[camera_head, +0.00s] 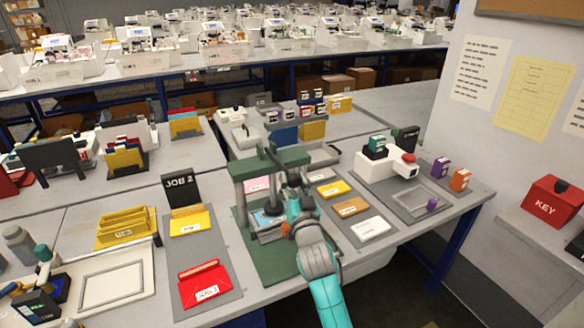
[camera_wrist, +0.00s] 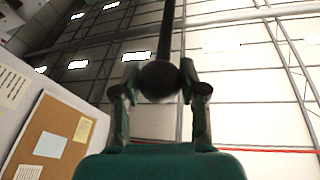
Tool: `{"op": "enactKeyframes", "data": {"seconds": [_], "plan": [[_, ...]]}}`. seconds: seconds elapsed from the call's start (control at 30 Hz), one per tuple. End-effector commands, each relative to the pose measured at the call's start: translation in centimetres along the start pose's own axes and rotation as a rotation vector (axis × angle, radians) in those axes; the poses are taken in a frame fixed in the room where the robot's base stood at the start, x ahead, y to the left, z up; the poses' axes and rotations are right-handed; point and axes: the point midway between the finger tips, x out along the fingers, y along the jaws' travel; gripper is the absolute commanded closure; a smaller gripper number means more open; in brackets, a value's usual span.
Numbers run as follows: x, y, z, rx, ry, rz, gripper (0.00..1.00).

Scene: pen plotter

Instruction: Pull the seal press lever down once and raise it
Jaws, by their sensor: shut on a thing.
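The seal press is a green frame (camera_head: 251,170) on a green base (camera_head: 247,262), in the middle of the bench in the head view. My gripper (camera_head: 291,200) is at the right front of this frame, and my arm hides part of it. In the wrist view, my gripper (camera_wrist: 160,98) has its two fingers closed on either side of a dark round lever knob (camera_wrist: 159,78). The dark lever rod (camera_wrist: 167,32) runs up from the knob. In the head view the knob is hidden by my gripper.
Yellow, brown and white stamped blocks (camera_head: 350,208) lie on a grey strip close to the right of my arm. A red envelope (camera_head: 204,284) and a JOB 2 sign (camera_head: 181,187) stand left of the press. A white machine (camera_head: 385,160) is further right.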

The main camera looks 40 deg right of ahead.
Motion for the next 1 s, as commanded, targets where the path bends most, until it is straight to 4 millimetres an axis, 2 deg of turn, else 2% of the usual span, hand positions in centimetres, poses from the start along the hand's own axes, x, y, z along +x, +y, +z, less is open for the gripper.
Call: {"op": "enactKeyframes", "data": {"seconds": [0.03,0.3,0.87,0.9,0.97,1.0], "plan": [[-0.2,0.3,1.0,-0.003,-0.011,0.004,1.00],[-0.6,0.8,2.9,-0.001,-0.010,0.004,1.00],[-0.7,0.9,3.5,-0.001,-0.011,0.005,1.00],[-0.7,0.9,3.5,-0.001,-0.011,0.005,0.51],[-0.6,0.9,3.4,-0.001,-0.010,0.005,0.36],[-0.6,0.9,3.4,-0.001,-0.009,0.005,0.33]]}}
